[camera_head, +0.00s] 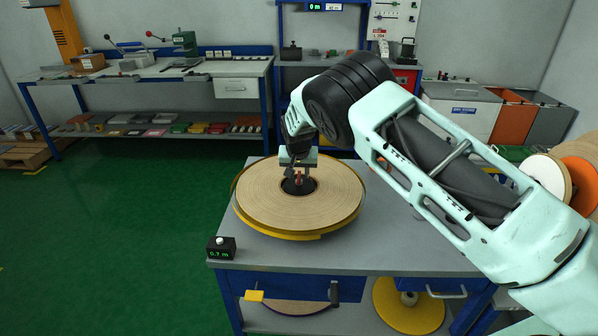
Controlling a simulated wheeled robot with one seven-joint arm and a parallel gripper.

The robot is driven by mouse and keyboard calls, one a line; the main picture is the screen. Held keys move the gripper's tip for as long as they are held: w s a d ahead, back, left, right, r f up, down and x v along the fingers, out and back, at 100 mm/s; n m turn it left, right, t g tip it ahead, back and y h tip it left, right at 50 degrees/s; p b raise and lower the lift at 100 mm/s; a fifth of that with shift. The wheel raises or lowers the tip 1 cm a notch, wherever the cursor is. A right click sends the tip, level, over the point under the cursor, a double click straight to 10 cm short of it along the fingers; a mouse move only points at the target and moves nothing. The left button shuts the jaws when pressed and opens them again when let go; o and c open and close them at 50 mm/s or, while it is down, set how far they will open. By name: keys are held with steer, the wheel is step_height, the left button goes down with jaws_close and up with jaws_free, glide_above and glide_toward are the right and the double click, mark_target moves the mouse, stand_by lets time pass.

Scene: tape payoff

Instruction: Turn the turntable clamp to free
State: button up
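A large tan tape roll (260,205) lies flat on the grey bench, with a yellow rim (290,235) showing beneath its front edge. At its centre is a dark hub (309,186) with a small red part (298,178) standing on it, which looks like the turntable clamp. My gripper (297,170) points down right over the hub, at the red part. The fingers are small and partly merge with the hub, so I cannot tell whether they touch or grip it. The clamp's setting cannot be read from here.
My arm covers the bench's right side. Green floor lies open at left.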

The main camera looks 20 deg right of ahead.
steer(key=shift+w+f, duration=0.1)
steer(key=shift+f, duration=0.05)
jaws_close()
